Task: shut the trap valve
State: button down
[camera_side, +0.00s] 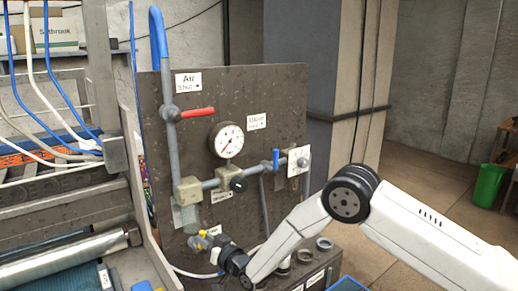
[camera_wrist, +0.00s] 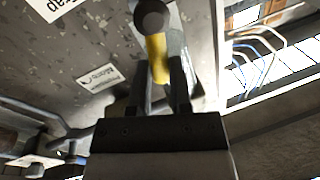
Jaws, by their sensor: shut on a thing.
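The trap valve has a short yellow handle (camera_wrist: 156,50) that runs from a dark round hub (camera_wrist: 150,18) down between my fingers in the wrist view. My gripper (camera_wrist: 161,68) is shut on this yellow handle, with one dark finger on each side. In the side view my gripper (camera_side: 212,249) is low on the panel, below the clear bowl (camera_side: 191,216), and a bit of yellow (camera_side: 202,243) shows at its tip. The valve body is mostly hidden there. A white label (camera_wrist: 58,5) ending in "rap" is beside the hub.
The dark panel (camera_side: 285,95) also carries a red lever (camera_side: 197,112), a round gauge (camera_side: 227,139), a black knob (camera_side: 238,184) and a blue handle (camera_side: 276,159). Grey pipes join them. Machine rollers (camera_side: 65,258) stand close on the left. Several round cups (camera_side: 324,243) are near my forearm.

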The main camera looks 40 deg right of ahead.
jog(key=shift+d+f+m+t+h, duration=0.35)
jog(key=shift+d+f+m+h, duration=0.35)
jog(key=shift+m, duration=2.25)
jog(key=shift+d+f+m+t+h, duration=0.45)
jog(key=shift+f+m, duration=0.4)
jog(key=shift+m, duration=2.05)
jog(key=shift+d+f+m+t+h, duration=0.2)
jog(key=shift+d+f+m+h, duration=0.4)
jog(key=shift+m, duration=2.35)
jog(key=shift+a+f, duration=0.2)
jog(key=shift+f, duration=0.05)
jog(key=c, duration=0.5)
grip_release()
jog(key=shift+c, duration=0.2)
jog(key=shift+s, duration=0.1)
jog(key=s+f, duration=0.1)
jog(key=s, duration=0.6)
jog(key=shift+s+f, duration=0.25)
